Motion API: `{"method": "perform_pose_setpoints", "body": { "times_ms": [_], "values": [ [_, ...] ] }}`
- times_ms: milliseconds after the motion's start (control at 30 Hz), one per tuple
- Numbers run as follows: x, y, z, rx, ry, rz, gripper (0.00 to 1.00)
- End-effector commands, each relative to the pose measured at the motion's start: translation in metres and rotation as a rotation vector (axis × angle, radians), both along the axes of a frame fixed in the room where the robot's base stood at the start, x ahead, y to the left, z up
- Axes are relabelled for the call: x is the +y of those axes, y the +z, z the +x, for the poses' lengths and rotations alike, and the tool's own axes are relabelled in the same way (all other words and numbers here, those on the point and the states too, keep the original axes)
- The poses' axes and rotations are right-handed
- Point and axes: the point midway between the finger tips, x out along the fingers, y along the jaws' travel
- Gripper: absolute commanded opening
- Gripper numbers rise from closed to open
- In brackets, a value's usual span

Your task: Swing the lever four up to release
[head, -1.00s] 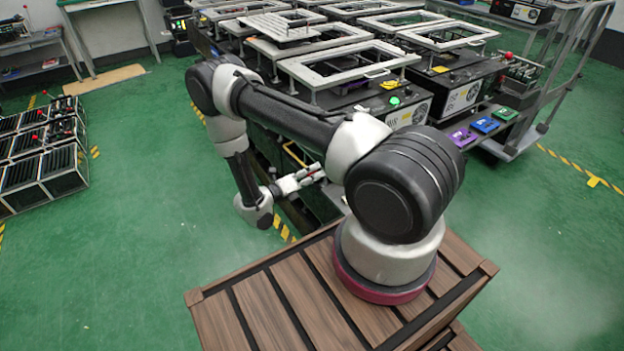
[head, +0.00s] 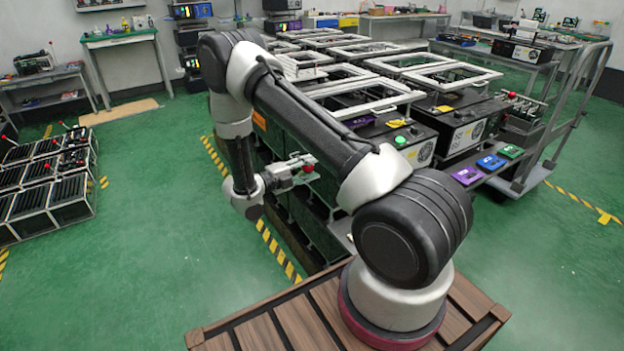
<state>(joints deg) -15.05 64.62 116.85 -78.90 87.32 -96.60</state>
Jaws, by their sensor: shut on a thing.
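My gripper (head: 299,170) is at the near left side of the long rack of black units, at the end of my bent arm. It looks closed around a small red-marked part, which I take to be the lever's handle (head: 308,169). The jaws and my arm hide most of the lever, so its pivot and exact angle cannot be made out. No number that would mark it as lever four is readable here.
The rack (head: 350,105) carries pale rectangular frames. Black lever units (head: 45,185) with red knobs stand on the floor at left. Green floor between is clear.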

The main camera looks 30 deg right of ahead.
Motion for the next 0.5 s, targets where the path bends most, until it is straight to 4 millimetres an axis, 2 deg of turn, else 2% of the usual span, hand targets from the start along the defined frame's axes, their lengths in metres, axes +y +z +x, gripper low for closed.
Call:
{"method": "perform_pose_setpoints", "body": {
  "times_ms": [200, 500],
  "values": [
    [0.001, 0.007, 0.010, 0.049, 0.002, 0.002, 0.00],
    [0.001, 0.011, 0.015, 0.059, 0.005, -0.001, 0.00]
  ]
}}
